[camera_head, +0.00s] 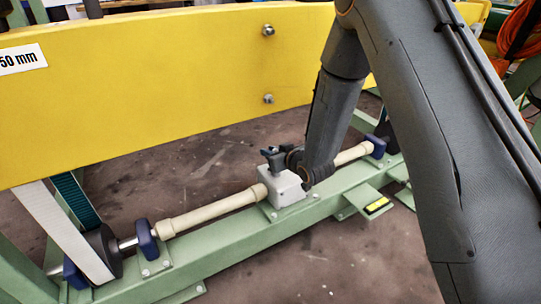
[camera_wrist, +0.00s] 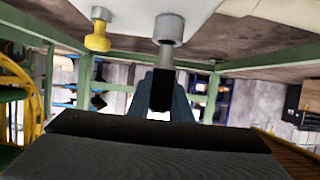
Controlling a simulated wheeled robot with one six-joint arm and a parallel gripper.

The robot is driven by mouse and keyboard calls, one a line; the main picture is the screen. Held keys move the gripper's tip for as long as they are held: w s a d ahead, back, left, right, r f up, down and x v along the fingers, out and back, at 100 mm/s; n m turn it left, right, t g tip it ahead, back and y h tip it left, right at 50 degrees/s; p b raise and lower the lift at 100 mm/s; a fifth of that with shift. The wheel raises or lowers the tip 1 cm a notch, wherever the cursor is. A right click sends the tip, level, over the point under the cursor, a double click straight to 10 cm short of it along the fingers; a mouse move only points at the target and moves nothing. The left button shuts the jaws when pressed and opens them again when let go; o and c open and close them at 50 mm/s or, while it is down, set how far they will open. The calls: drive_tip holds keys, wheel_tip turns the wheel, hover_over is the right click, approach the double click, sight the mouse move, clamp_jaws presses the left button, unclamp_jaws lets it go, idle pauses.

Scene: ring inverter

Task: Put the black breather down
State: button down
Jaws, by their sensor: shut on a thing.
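The black breather (camera_wrist: 161,92) is in the middle of the wrist view, a dark cap on a grey stem. The stem lines up with a round grey boss (camera_wrist: 168,29) on the light grey housing; I cannot tell whether it is seated in it or only touching. My gripper (camera_head: 275,154) is shut on the breather, just above the housing (camera_head: 284,187) in the head view. There the breather is too small and dark to tell apart from the fingers. The large dark slab low in the wrist view hides what lies below.
A yellow fitting (camera_wrist: 97,34) stands on the housing beside the boss. A large yellow beam (camera_head: 180,85) spans behind my arm. Cream shafts (camera_head: 210,211) run out from both sides of the housing, above a green frame (camera_head: 215,245). Bare floor shows in front.

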drive_tip(key=shift+f, duration=0.2)
drive_tip(key=c, duration=1.6)
unclamp_jaws()
